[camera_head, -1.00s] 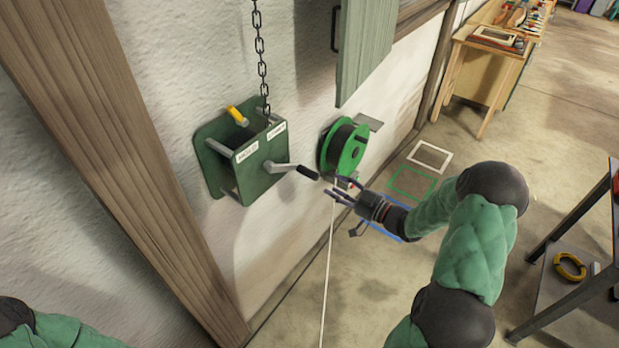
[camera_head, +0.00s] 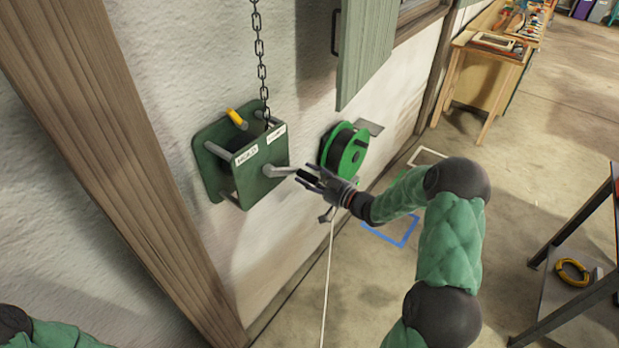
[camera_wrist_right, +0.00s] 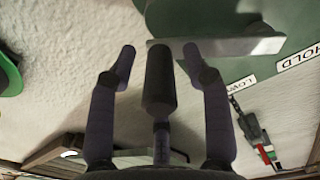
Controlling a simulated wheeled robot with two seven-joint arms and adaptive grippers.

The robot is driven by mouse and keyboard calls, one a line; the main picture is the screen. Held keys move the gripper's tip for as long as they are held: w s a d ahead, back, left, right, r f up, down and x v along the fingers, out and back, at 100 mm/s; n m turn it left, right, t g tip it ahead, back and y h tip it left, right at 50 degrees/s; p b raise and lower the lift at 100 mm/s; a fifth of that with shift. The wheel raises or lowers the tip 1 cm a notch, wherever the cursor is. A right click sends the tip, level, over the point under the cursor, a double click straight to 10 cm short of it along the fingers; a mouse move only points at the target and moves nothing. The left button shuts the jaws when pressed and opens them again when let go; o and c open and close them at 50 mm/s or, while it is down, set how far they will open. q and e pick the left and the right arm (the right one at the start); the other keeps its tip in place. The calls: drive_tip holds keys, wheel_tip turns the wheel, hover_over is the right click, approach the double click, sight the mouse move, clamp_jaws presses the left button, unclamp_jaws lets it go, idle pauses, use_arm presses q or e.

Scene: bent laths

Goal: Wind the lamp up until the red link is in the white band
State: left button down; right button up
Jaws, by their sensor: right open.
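The green winch box (camera_head: 262,178) is on the white wall, with HOLD and LOWER labels, a yellow-tipped lever (camera_head: 236,117) and a grey crank arm (camera_head: 283,171). A dark chain (camera_head: 262,70) rises from it. My right gripper (camera_head: 308,180) is open at the crank's black grip. In the right wrist view the black grip (camera_wrist_right: 160,80) lies between the open fingers; contact is unclear. A small piece with red, white and green patches (camera_wrist_right: 266,151) shows beside the chain there; whether it is the red link and band is unclear. No lamp shows. My left gripper is out of view.
A green reel (camera_head: 345,152) with a white cord (camera_head: 327,270) hanging down is right of the winch. A green shutter (camera_head: 366,45) hangs above it. A timber post (camera_head: 125,170) stands left. A dark-framed shelf (camera_head: 575,300) is at right. Open floor lies between.

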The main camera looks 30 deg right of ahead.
clamp_jaws()
drive_tip(key=shift+s+a+f+m, duration=0.15)
drive_tip(key=shift+a+f+m, duration=0.1)
drive_tip(key=shift+f+m, duration=0.05)
drive_tip(key=s+a+f+m+p, duration=0.4)
drive_tip(key=a+m+p, duration=0.1)
drive_tip(key=a+m, duration=0.5)
drive_tip(key=shift+f+m, duration=0.4)
drive_tip(key=shift+m, duration=0.5)
drive_tip(key=shift+s, duration=0.1)
